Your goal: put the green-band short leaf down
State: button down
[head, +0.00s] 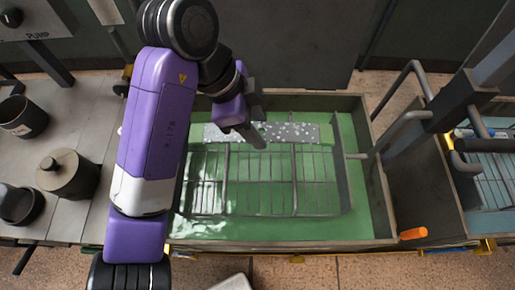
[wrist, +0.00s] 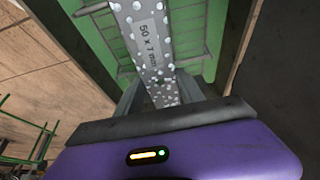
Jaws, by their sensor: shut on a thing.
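A flat grey leaf (head: 292,132) with pale speckles lies level across the far part of a wire rack (head: 260,182) in a tank of green liquid. In the wrist view the leaf (wrist: 148,38) runs away from between the fingers (wrist: 160,95) and bears the print "50 x 7 mm". No green band shows on it in either view. I cannot tell whether the leaf touches the rack or hangs just above it.
The tank's metal rim (head: 380,200) surrounds the liquid. A grey pipe frame (head: 408,120) stands at its right, before a second tank (head: 490,175). Several dark pots, one lidded (head: 68,174), stand on the left bench. An orange handle (head: 413,233) sticks out at the front right.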

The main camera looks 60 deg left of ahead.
notch_tip(320, 180, down, 11)
jog(key=shift+p, duration=0.5)
jog(key=shift+f, duration=0.1)
jog(key=shift+f+b, duration=0.3)
jog(key=shift+f, duration=0.1)
jog(key=c, duration=0.7)
grip_release()
jog(key=shift+f, duration=0.1)
jog(key=shift+s+r+p, duration=0.1)
jog(key=shift+r+p, duration=0.25)
jog(key=shift+r, duration=0.35)
jog(key=b+v, duration=0.1)
jog(key=v, duration=1)
jog(key=shift+s+a+r, duration=0.1)
jog(key=shift+s+r, duration=0.05)
jog(key=shift+r, duration=0.1)
